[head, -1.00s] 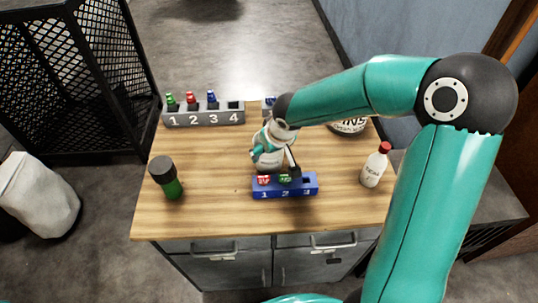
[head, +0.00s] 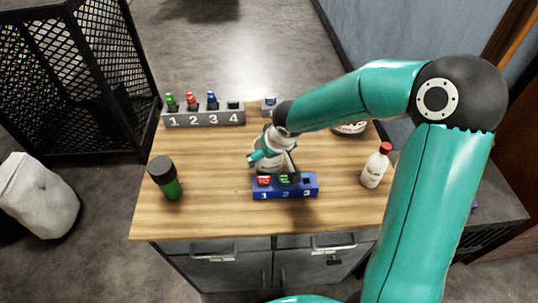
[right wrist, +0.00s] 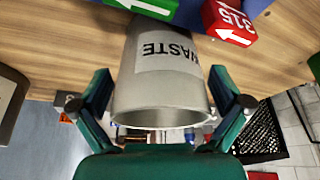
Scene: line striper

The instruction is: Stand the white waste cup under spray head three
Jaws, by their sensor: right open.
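The white waste cup (head: 267,163) stands behind the blue three-slot block (head: 286,194), partly hidden by my right gripper (head: 272,157). In the right wrist view, the cup (right wrist: 160,85) with its upside-down WASTE label is between the fingers of my right gripper (right wrist: 160,98). The fingers are spread, with a gap on each side of the cup. The block holds a red spray head (head: 264,181) at 1 and a green one (head: 286,179) at 2. Slot 3 shows a dark opening. My left gripper is out of view.
A grey rack (head: 204,119) numbered 1 to 4 stands at the back left, slot 4 empty. A dark-capped green bottle (head: 168,180) is at left, a red-capped white bottle (head: 375,168) at right.

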